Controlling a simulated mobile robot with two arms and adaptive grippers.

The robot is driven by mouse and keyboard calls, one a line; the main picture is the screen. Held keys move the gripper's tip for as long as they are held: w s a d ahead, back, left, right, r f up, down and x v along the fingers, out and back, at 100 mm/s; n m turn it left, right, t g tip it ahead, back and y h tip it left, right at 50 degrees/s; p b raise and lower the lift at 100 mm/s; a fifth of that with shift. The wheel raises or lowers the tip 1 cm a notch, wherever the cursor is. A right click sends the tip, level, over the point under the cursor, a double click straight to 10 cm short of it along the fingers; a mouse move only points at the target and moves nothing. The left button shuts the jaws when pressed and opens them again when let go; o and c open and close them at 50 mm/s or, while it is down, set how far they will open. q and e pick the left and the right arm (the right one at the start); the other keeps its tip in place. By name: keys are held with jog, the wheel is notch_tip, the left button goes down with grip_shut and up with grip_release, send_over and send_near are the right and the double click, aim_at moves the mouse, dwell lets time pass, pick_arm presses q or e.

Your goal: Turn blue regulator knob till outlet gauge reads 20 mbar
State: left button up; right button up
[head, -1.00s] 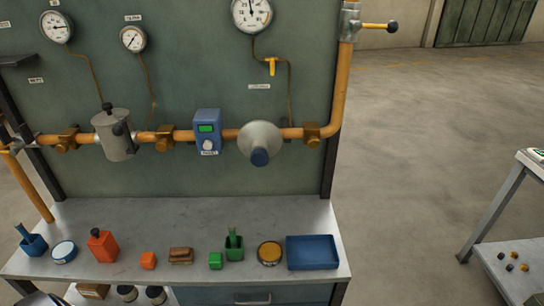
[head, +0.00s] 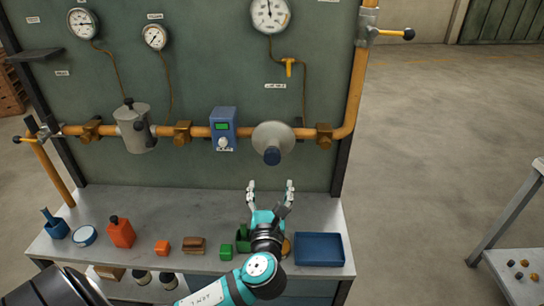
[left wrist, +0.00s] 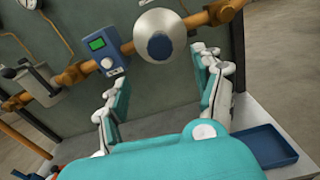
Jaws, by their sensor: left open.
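The blue regulator knob (head: 272,156) sticks out from the grey round regulator body (head: 274,138) on the yellow pipe. In the left wrist view the knob (left wrist: 160,46) is ahead, above and between the fingers. My left gripper (head: 270,184) is open and empty, below the knob and apart from it; its fingers also show in the left wrist view (left wrist: 160,88). The gauge (head: 270,14) above the regulator is cut by the top edge, and its reading is too small to tell. My right gripper is not in view.
A blue meter box (head: 223,130) sits left of the regulator, with a yellow small valve (head: 289,67) above right. The bench holds a blue tray (head: 318,249), a red bottle (head: 121,232) and small blocks. A yellow-handled lever (head: 396,34) sticks out at upper right.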

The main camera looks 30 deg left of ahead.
aim_at(272, 161)
pick_arm(q)
jog(key=p+x, duration=0.2)
jog(key=x, duration=0.9)
jog(key=shift+w+a, duration=0.1)
jog(key=shift+w, duration=0.2)
jog(key=shift+w+a, duration=0.25)
jog(key=shift+w, duration=0.2)
jog(key=c, duration=1.2)
jog(key=shift+f, duration=0.1)
